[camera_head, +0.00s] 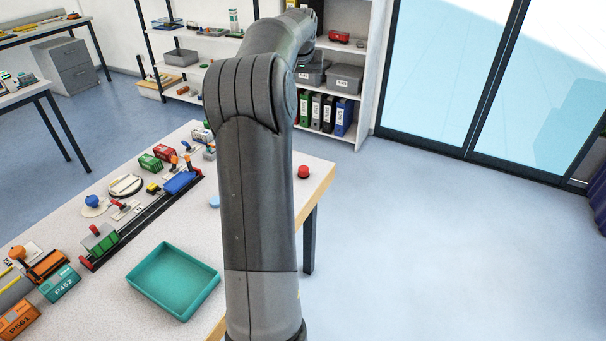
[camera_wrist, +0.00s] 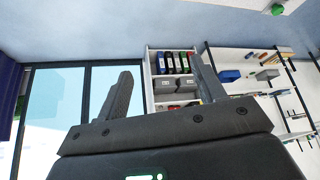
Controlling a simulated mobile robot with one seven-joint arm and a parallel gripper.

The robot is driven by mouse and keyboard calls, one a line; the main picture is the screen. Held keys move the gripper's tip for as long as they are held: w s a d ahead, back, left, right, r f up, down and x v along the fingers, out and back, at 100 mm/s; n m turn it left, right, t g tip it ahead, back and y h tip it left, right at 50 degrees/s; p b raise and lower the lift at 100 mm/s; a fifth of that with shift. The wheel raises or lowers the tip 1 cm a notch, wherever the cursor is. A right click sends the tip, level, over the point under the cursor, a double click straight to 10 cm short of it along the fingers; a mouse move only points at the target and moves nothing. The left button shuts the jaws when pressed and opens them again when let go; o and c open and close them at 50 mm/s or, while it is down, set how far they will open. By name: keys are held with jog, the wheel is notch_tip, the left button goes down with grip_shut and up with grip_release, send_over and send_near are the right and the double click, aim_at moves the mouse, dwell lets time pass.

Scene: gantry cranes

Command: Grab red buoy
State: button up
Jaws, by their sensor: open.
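A small red buoy (camera_head: 303,171) sits on the light-topped table (camera_head: 322,182) near its right edge, just right of my arm in the head view. I cannot make it out in the wrist view. My gripper (camera_wrist: 163,84) shows in the wrist view with its two fingers wide apart and nothing between them. It faces the shelves and glass doors across the room. In the head view my arm reaches up and away over the table, and the gripper itself is hidden.
A teal tray (camera_head: 173,280) stands at the table's front. Left of it are a green P452 container (camera_head: 60,284), an orange P561 container (camera_head: 18,319) and a dark rail with a blue block (camera_head: 180,183). A pale blue piece (camera_head: 214,202) lies partly behind my arm. Floor is free at right.

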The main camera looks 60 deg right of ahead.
send_near(303, 168)
jog(key=x, duration=0.4)
jog(key=shift+s+d, duration=0.25)
jog(key=shift+d, duration=0.1)
jog(key=shift+w+a+x, duration=0.1)
jog(key=shift+a+x, duration=0.05)
jog(key=shift+x, duration=1.35)
jog(key=shift+w+a+x, duration=0.1)
jog(key=shift+a+x, duration=0.05)
jog(key=shift+x, duration=1.35)
jog(key=shift+f, duration=0.1)
jog(key=shift+c, duration=0.3)
jog(key=c, duration=1)
